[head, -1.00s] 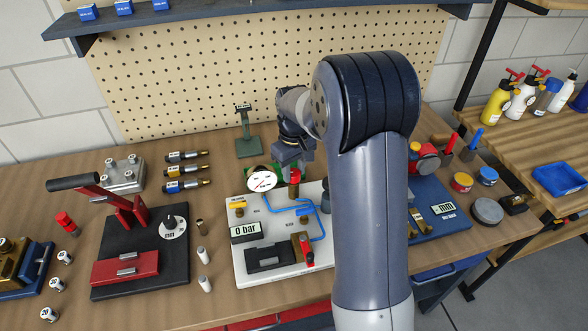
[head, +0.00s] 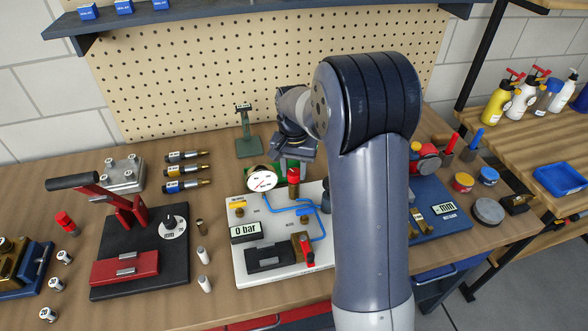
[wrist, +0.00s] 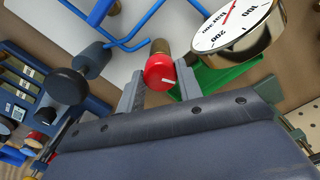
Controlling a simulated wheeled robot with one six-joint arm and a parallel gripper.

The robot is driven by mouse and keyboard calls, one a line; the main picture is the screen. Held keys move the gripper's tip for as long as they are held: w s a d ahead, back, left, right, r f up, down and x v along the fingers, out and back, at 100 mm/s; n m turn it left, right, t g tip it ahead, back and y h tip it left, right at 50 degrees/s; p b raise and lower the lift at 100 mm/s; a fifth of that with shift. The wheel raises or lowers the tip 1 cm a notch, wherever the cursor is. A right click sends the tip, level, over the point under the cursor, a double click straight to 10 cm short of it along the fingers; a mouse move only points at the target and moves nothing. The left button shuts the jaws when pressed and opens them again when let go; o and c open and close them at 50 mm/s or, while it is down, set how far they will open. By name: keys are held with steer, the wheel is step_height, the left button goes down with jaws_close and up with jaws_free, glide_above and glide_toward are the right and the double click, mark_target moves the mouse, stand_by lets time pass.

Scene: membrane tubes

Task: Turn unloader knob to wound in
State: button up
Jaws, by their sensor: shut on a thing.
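The unloader knob appears to be the red knob (wrist: 160,72) with a white line on its face, on a brass stem. In the head view the red knob (head: 293,176) stands upright at the back of the white panel (head: 243,270). My gripper (wrist: 161,80) is shut on the red knob, one finger on each side in the wrist view. In the head view my gripper (head: 293,164) comes from behind the knob, and its fingertips are hard to make out.
A round gauge (head: 262,179) stands close left of the knob, near one finger in the wrist view. Blue tubes (head: 300,207) run over the panel. The display (head: 245,230) reads 0 bar.

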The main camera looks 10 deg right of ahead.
mark_target(294, 172)
steer(key=m, duration=0.5)
steer(key=shift+m, duration=0.4)
stand_by(0.3)
steer(key=o, duration=1)
step_height(294, 172, up, 11)
steer(key=b, duration=0.1)
steer(key=shift+f, duration=0.1)
step_height(294, 172, down, 11)
steer(key=shift+r+p, duration=0.15)
steer(key=shift+p, duration=0.35)
